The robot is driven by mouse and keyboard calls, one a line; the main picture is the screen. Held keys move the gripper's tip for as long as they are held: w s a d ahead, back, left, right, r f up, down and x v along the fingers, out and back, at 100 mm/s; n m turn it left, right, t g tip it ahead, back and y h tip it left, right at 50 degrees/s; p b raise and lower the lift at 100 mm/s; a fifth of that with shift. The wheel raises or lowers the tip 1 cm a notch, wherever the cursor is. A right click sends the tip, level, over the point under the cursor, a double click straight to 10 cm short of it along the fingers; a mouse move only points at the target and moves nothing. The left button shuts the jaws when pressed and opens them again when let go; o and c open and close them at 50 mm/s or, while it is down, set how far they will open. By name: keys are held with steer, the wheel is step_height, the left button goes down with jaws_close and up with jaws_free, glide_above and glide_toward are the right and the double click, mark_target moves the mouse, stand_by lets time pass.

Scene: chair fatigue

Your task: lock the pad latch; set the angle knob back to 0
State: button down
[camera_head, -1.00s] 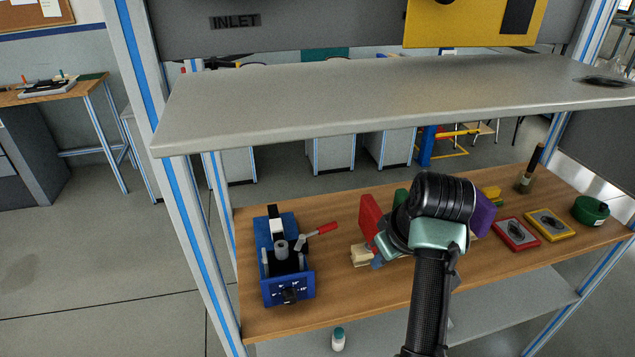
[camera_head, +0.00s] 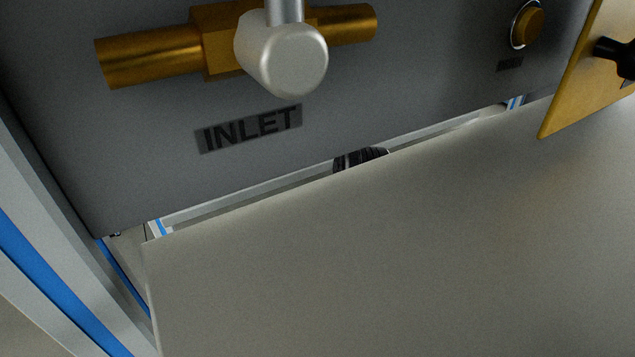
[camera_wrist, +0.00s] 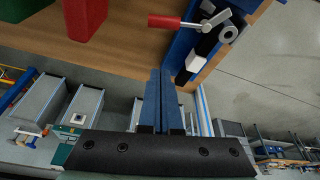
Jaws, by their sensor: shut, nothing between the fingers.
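The blue fixture (camera_wrist: 197,47) shows in the wrist view at the top right, partly cut off. On it are a lever with a red handle (camera_wrist: 163,21), a grey cylinder (camera_wrist: 228,34) and a white block (camera_wrist: 194,62). I cannot tell from this view which part is the pad latch or whether it is locked. The angle knob is not visible in either current view. My gripper (camera_wrist: 161,73) is shut and empty, its blue fingers side by side, to the left of the fixture in the picture and apart from it.
The wooden bench top (camera_wrist: 130,42) carries a red block (camera_wrist: 84,15) and a green one (camera_wrist: 20,8). In the head view, the grey shelf (camera_head: 400,260) fills the lower part, below the INLET panel (camera_head: 120,130) with its brass valve (camera_head: 150,54).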

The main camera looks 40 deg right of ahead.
steer(key=shift+f, duration=0.15)
step_height(320, 180, down, 8)
steer(key=p, duration=0.4)
steer(key=shift+s+f, duration=0.25)
steer(key=shift+s, duration=0.15)
